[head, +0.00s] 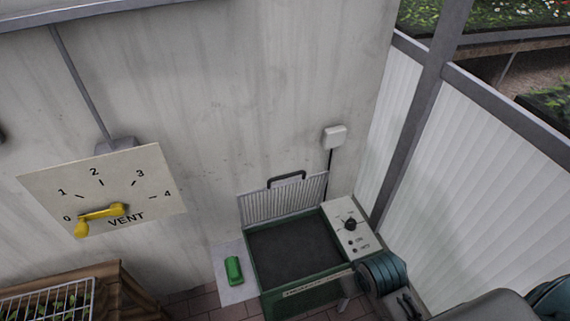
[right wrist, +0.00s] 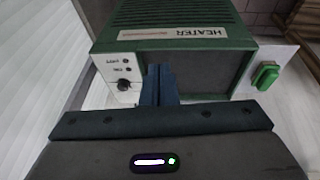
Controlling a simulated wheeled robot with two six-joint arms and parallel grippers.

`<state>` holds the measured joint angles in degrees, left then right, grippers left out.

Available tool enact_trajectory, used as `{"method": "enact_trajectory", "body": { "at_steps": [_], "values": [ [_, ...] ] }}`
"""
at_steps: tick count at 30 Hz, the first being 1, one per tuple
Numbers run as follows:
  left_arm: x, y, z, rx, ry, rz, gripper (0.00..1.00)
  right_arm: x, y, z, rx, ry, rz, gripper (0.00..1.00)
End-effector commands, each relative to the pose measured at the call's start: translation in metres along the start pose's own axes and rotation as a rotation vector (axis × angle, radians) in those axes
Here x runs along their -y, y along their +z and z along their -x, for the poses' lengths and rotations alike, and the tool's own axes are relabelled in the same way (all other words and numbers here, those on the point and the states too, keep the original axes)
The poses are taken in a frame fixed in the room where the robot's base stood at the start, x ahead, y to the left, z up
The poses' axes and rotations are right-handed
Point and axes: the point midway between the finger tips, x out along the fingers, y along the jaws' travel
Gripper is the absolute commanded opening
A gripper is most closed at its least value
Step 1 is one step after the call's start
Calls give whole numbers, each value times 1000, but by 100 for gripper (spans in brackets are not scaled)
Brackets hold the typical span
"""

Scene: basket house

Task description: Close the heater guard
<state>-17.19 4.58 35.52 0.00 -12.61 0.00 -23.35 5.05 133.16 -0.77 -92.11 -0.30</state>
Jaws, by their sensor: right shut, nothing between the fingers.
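The heater (head: 300,290) is a green box with a dark open top, low in the head view. Its guard (head: 283,204), a light ribbed panel with a dark handle (head: 287,178), stands raised along the back edge of the opening, against the wall side. In the right wrist view the heater (right wrist: 165,18) appears upside down with its label and dark opening; I cannot make out the guard there. My right gripper (right wrist: 157,72) is shut and empty, seen in front of the heater by its control panel. My left gripper is not in view.
A control panel (head: 350,226) with a knob is on the heater's right. A green object (head: 233,270) lies on a white sheet at its left. A vent dial (head: 105,190) with a yellow lever and a wooden planter (head: 125,295) are further left. White ribbed panels border the right.

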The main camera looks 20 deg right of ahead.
Motion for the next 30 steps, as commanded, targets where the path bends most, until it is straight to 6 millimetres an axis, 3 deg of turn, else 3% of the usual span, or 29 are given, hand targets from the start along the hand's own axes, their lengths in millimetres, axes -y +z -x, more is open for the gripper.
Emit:
{"method": "enact_trajectory", "body": {
  "at_steps": [8,11,17,24,30],
  "values": [
    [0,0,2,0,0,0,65,2,-64,-6,-2,-5,-29,0],
    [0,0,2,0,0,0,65,5,-98,-10,0,-11,-41,0],
    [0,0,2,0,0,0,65,14,-187,-9,8,-34,-58,0],
    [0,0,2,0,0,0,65,31,-298,24,19,-68,-53,0],
    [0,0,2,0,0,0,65,43,-364,63,26,-86,-36,0]
  ]
}}
